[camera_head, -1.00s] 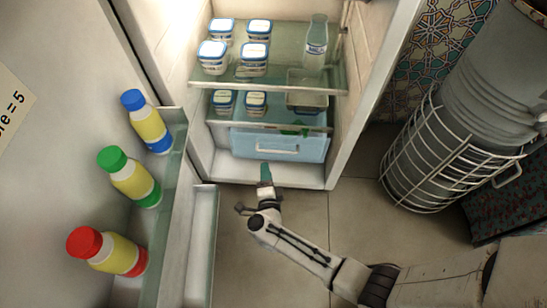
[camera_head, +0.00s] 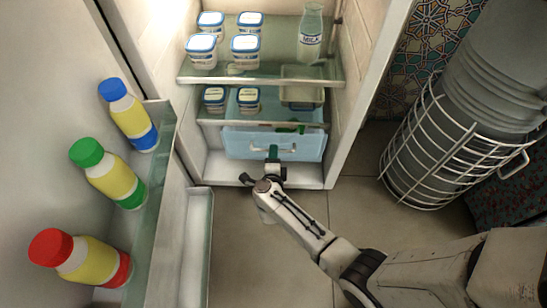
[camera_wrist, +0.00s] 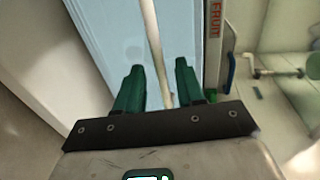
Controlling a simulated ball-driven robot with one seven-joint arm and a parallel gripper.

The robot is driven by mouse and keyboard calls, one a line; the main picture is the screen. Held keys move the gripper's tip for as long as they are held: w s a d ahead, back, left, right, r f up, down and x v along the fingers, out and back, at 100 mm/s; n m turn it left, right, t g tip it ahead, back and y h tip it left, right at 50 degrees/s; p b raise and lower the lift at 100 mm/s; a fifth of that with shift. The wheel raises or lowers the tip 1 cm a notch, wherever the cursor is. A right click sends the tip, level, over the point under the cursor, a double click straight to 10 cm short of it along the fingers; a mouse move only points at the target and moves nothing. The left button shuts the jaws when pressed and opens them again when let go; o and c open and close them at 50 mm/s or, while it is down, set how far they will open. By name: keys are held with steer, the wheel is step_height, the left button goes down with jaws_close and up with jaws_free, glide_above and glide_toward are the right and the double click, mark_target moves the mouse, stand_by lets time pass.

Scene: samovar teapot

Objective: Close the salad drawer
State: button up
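The salad drawer (camera_head: 240,146) is a pale blue box at the bottom of the open fridge, under the lower shelf. Something green shows behind its top edge. In the wrist view the drawer's blue front (camera_wrist: 110,35) fills the upper left. Its pale bar handle (camera_wrist: 152,45) runs down to the space between my gripper's green fingers. My gripper (camera_head: 273,153) is in front of the drawer front, near its middle. In the wrist view my gripper (camera_wrist: 159,80) has its fingers apart, with gaps beside the bar. I cannot tell whether a finger touches it.
The open fridge door (camera_head: 190,240) stands at left with several capped bottles (camera_head: 108,175). Shelves above the drawer hold white tubs (camera_head: 246,48), a milk bottle (camera_head: 311,35) and a clear container (camera_head: 302,87). A metal basket (camera_head: 420,170) stands at right. Floor before the fridge is clear.

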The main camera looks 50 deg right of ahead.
steer(key=shift+w+d, duration=0.1)
steer(key=shift+d, duration=0.05)
jaws_close()
stand_by(0.4)
